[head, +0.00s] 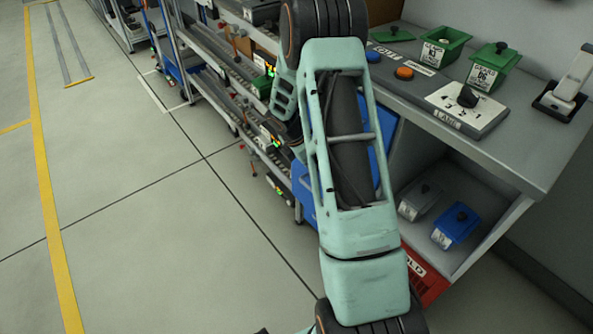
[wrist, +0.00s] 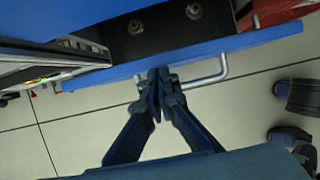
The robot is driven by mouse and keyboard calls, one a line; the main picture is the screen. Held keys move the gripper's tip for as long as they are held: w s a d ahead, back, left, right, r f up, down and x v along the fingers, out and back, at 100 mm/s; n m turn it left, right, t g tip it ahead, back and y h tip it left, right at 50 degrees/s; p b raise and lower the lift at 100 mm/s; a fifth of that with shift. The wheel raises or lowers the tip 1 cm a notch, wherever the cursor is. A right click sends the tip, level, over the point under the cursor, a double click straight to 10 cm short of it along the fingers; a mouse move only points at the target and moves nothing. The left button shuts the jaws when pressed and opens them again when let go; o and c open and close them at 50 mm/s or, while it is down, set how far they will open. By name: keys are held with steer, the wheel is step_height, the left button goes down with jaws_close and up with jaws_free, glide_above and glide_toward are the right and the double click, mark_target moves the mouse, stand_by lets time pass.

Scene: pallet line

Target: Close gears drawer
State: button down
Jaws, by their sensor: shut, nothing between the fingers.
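The gears drawer, with a blue front (wrist: 108,76), stands pulled out in the wrist view. Its dark inside holds two round metal gears (wrist: 136,27). A bent metal handle (wrist: 223,66) sticks out from the front. My gripper (wrist: 158,76) is shut and empty, with its fingertips at the drawer front by the left end of the handle. I cannot tell whether they touch it. In the head view my arm hides the gripper and most of the drawer.
A grey workbench (head: 520,165) stands at the right, with green bins (head: 487,70) and a switch box (head: 466,108) on top. Its lower shelf holds a blue lidded bin (head: 457,226). A red bin (head: 424,277) is below. Open floor (head: 150,230) lies at the left.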

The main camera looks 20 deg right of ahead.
steer(key=shift+w+d+p, duration=0.15)
steer(key=shift+w+d, duration=0.05)
steer(key=shift+d, duration=0.45)
steer(key=shift+w+d+p, duration=0.15)
steer(key=shift+d, duration=0.45)
